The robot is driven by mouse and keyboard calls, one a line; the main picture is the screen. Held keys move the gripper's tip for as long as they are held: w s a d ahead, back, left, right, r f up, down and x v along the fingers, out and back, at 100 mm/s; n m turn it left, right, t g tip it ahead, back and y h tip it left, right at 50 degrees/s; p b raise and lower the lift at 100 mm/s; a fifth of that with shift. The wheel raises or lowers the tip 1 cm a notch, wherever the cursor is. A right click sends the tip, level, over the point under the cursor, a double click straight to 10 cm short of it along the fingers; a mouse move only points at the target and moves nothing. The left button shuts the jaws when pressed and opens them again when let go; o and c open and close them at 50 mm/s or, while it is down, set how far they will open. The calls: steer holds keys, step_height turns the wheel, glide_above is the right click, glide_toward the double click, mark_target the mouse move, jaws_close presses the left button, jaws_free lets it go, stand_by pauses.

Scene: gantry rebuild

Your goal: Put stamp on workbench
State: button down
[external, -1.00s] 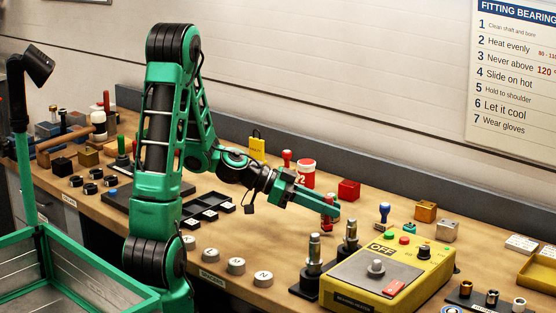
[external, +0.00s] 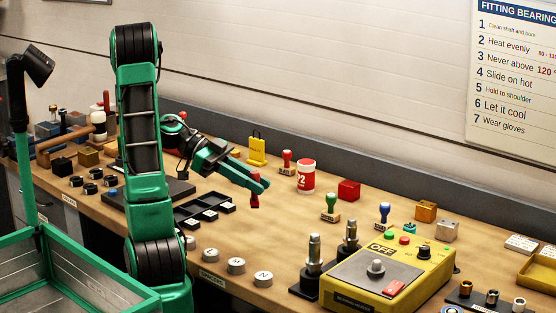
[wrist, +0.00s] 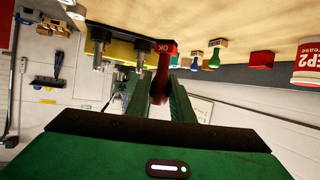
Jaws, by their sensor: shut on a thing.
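My gripper (external: 262,184) is shut on a red stamp (external: 255,201), which hangs below the fingertips. Other stamps stand upright on the bench: a red-handled one (external: 287,160), a green one (external: 330,207) and a blue one (external: 384,214).
A black tray (external: 187,222) lies left of the stamp. A red and white can (external: 306,176), a red block (external: 349,190) and a yellow tag (external: 257,149) stand behind. A yellow switch box (external: 350,280) and metal posts (external: 314,250) are at the front right. Bare wood lies between.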

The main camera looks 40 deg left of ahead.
steer(key=shift+s+a+r, duration=0.1)
steer(key=shift+s+a, duration=0.1)
steer(key=shift+s+f, duration=0.1)
steer(key=shift+f, duration=3.8)
steer(key=c, duration=1.6)
jaws_free()
steer(key=shift+o, duration=0.2)
steer(key=v, duration=1.2)
steer(key=shift+r, duration=0.15)
